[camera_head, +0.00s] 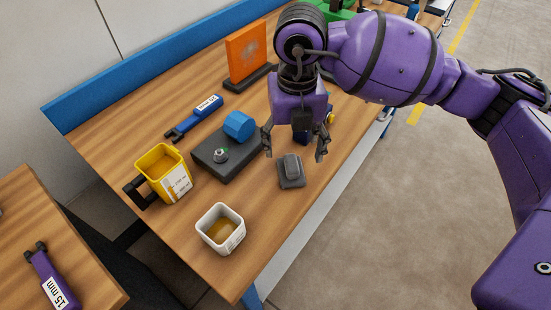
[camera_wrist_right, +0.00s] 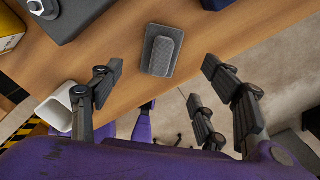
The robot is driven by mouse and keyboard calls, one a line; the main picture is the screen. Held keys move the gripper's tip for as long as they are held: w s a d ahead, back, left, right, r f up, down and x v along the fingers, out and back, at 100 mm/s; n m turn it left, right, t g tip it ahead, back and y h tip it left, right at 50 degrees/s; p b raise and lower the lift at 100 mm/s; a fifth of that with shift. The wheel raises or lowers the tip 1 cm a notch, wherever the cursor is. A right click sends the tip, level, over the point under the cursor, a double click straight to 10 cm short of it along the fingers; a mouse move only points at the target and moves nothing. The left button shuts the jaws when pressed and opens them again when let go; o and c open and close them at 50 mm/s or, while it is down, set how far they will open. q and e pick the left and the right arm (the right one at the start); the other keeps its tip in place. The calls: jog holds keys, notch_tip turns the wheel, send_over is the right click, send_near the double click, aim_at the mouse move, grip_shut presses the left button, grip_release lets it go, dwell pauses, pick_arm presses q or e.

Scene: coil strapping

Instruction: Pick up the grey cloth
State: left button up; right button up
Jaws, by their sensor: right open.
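The grey cloth (camera_head: 291,171) is a small folded pad lying flat on the wooden bench, near its right edge. It also shows in the right wrist view (camera_wrist_right: 157,62), with a thicker raised fold on top. My right gripper (camera_head: 294,153) points down just above and behind the cloth in the head view, its fingers spread and empty. In the right wrist view the open fingers (camera_wrist_right: 162,75) stand on either side of the cloth's near end, apart from it. My left gripper is not in view.
Left of the cloth stands a dark grey block (camera_head: 226,155) with a blue cylinder (camera_head: 239,125). A white square cup (camera_head: 221,228) and a yellow bin (camera_head: 163,172) stand nearby. Bare wood surrounds the cloth's front.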

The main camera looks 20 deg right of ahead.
aim_at(292, 164)
jog(key=f, duration=0.7)
jog(key=shift+s+d+f, duration=0.1)
jog(key=shift+s+f, duration=0.15)
jog(key=shift+c, duration=0.2)
